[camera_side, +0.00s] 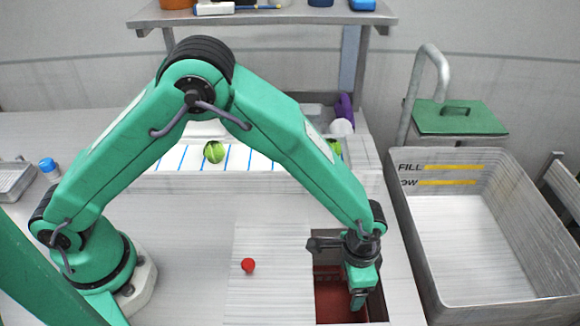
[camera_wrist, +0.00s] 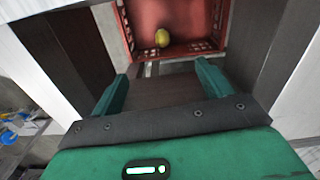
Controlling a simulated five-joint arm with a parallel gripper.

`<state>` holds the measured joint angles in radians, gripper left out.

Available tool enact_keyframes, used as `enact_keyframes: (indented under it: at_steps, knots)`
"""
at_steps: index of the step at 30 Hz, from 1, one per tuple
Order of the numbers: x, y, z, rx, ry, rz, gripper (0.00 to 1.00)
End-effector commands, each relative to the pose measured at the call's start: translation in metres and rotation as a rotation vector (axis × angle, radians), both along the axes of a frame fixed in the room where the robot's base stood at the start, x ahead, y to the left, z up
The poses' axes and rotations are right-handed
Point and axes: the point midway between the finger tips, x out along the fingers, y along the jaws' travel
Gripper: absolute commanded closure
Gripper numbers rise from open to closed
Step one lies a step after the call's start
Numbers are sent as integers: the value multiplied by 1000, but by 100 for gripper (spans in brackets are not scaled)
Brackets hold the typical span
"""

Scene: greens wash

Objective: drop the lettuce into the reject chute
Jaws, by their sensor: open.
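My gripper (camera_side: 358,290) points down into the reject chute (camera_side: 326,270), a dark-walled opening with red inside, at the table's front right. In the wrist view my gripper (camera_wrist: 162,84) has its two green fingers wide apart with nothing between them. Beyond them, a red crate (camera_wrist: 190,22) lies at the bottom of the chute. A small yellow-green round thing (camera_wrist: 162,38) rests in it, apart from the fingers; I cannot tell surely whether it is a lettuce. In the side view a green lettuce (camera_side: 214,152) sits on the blue-striped white surface. Another green piece (camera_side: 335,148) is partly hidden behind my arm.
A red round thing (camera_side: 248,266) lies on the pale panel left of the chute. A large grey bin (camera_side: 490,303) with fill marks stands at right, its floor bare. A green lid (camera_side: 458,117) lies behind it. A blue-capped bottle (camera_side: 48,168) stands far left.

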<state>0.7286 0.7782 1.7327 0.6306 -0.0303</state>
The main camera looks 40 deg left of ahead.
Motion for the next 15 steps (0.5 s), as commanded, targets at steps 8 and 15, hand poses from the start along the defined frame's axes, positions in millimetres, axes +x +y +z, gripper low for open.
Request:
enact_keyframes:
  at_steps: [8, 15]
  knots:
    - [0, 0, 10, -1, -1, 0, 22]
    - [1, 0, 37, -2, -2, 0, 22]
